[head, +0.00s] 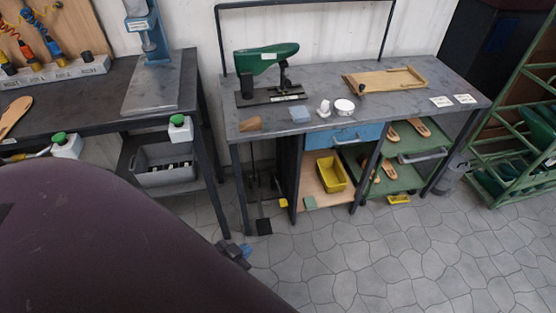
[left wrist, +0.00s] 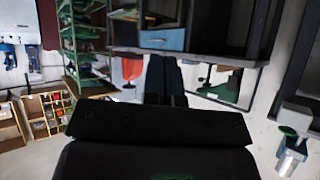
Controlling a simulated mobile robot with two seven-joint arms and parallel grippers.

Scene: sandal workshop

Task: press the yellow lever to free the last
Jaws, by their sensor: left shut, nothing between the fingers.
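A green last (head: 266,58) sits sole up on a black stand (head: 272,95) at the back left of the grey workbench (head: 320,125). A small yellow piece (head: 283,203) shows low by the bench's front left leg, near a black floor plate (head: 264,227); I cannot tell for certain that it is the yellow lever. My left gripper (head: 236,254) is low in front of the bench's left end, apart from the bench, and empty. Its closed fingers show in the left wrist view (left wrist: 164,78), which is turned upside down. My right gripper is not in view.
The bench top holds a wooden tray (head: 387,80), a white tin (head: 344,106) and a blue-grey block (head: 299,114). A yellow bin (head: 332,174) stands on the shelf below. A green rack (head: 515,150) stands at the right. The tiled floor (head: 390,255) in front is clear.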

